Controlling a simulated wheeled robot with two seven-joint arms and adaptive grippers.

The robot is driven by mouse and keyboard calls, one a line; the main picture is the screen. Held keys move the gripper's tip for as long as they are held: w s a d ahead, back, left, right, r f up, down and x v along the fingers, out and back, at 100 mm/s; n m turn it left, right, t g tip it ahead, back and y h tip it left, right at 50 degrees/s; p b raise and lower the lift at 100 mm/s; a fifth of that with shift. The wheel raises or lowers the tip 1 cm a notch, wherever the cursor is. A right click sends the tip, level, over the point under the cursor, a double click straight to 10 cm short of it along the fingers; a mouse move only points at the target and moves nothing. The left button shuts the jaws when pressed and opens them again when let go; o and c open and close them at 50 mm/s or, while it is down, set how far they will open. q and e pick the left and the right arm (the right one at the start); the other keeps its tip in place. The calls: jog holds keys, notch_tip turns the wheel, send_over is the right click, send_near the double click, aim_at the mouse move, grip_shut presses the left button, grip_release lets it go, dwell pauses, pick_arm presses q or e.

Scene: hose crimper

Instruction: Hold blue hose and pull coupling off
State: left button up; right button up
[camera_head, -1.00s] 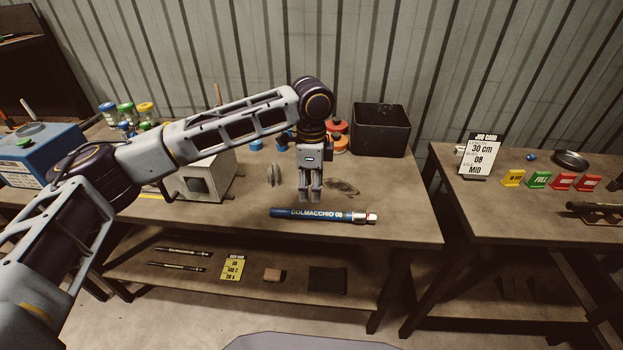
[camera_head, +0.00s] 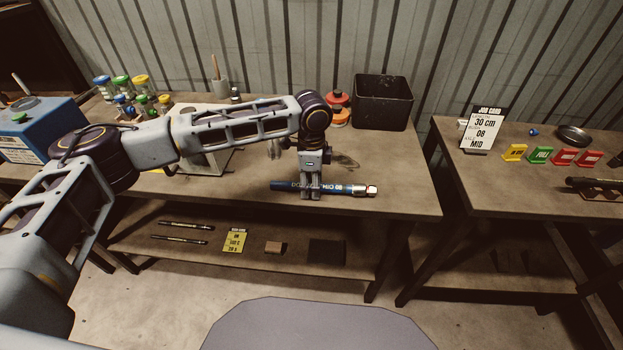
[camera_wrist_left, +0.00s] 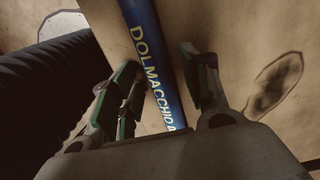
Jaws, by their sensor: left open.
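The blue hose (camera_head: 284,186) lies on the workbench near its front edge, with lettering along it. A silver and red coupling (camera_head: 364,190) sits on its right end. My left gripper (camera_head: 310,194) is over the middle of the hose, pointing down, and hides part of the lettering. In the left wrist view the hose (camera_wrist_left: 152,50) runs between the open fingers of the left gripper (camera_wrist_left: 160,92), with gaps visible beside it. The coupling does not show in the wrist view. My right gripper is not in view.
A black bin (camera_head: 382,102) stands at the back of the bench. A job card (camera_head: 483,130) and coloured tags (camera_head: 540,155) are on the right table. Behind my left forearm is a grey box (camera_head: 212,160). Bench space right of the coupling (camera_head: 408,190) is clear.

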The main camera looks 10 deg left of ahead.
pick_arm(q)
jog(key=shift+c, duration=0.2)
grip_shut()
dwell(0.4)
dwell(0.4)
